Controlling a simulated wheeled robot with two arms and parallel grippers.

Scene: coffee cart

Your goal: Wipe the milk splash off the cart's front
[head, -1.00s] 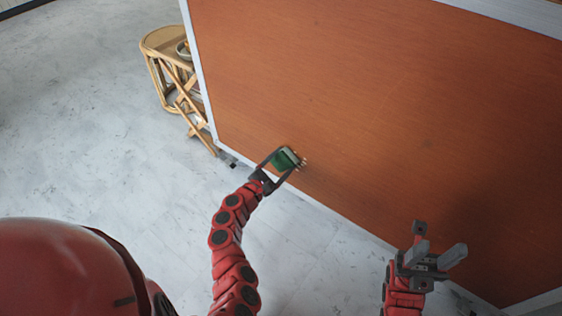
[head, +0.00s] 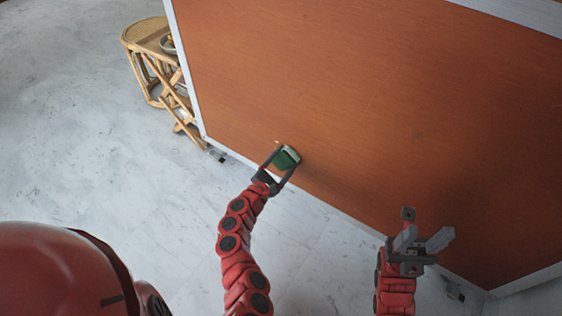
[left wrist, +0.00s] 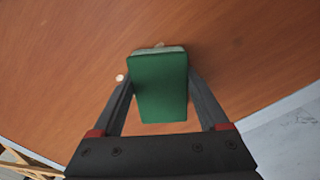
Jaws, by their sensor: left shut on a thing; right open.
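The cart's orange-brown front panel (head: 380,110) fills much of the head view. My left gripper (head: 283,164) is shut on a green sponge (head: 284,161) with a pale pad, held at the panel's lower part. In the left wrist view the sponge (left wrist: 160,88) sits between both fingers, its pale pad facing the panel; exact contact is hidden. Any milk behind the sponge is hidden. My right gripper (head: 424,236) is open and empty in front of the panel.
A pale metal frame (head: 187,75) borders the panel. The grey floor (head: 90,140) to the left is clear. A castor (head: 217,154) shows under the cart's lower left corner.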

